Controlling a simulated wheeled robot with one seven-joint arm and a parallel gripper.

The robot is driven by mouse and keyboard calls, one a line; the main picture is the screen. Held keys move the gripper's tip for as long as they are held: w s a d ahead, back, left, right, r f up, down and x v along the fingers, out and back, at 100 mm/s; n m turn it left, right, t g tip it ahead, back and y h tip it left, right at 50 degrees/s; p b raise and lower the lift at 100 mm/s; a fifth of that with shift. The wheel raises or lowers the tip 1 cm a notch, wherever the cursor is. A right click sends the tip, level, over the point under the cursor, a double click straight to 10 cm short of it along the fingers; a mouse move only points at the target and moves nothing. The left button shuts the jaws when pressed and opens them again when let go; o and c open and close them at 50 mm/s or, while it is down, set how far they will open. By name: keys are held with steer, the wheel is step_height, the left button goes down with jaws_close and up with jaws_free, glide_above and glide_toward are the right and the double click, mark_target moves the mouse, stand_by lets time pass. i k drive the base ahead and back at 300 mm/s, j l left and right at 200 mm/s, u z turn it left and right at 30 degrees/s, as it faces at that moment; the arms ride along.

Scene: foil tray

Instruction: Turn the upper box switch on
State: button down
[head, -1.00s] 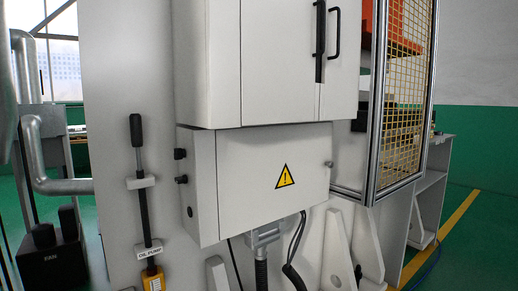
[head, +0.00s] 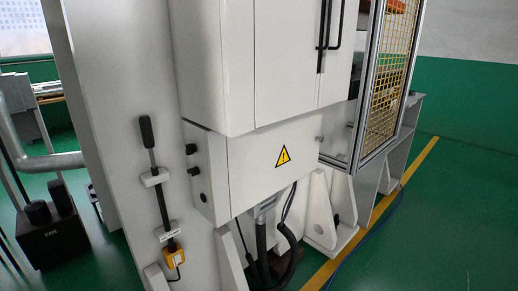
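In the head view, a white lower box (head: 262,175) with a yellow warning triangle is mounted under a larger white cabinet (head: 205,66). A black-handled lever (head: 147,131) stands on the white panel to the left, above a yellow box (head: 173,254). Which of these is the upper box switch is not marked. My gripper is not in view.
A mesh guard in a metal frame (head: 391,70) stands to the right of the cabinet. Black cables hang below the lower box. A dark pump-like unit (head: 48,235) is at the lower left. Green floor (head: 455,220) with a yellow line is open at the right.

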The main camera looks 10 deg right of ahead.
mark_target(190, 148)
steer(key=i+l+u, duration=0.25)
steer(key=l+u, duration=0.25)
steer(key=i+l+u, duration=0.1)
steer(key=l+u, duration=0.15)
steer(key=l, duration=0.2)
steer(key=l+u, duration=0.25)
steer(key=i+l, duration=0.05)
steer(key=l, duration=0.05)
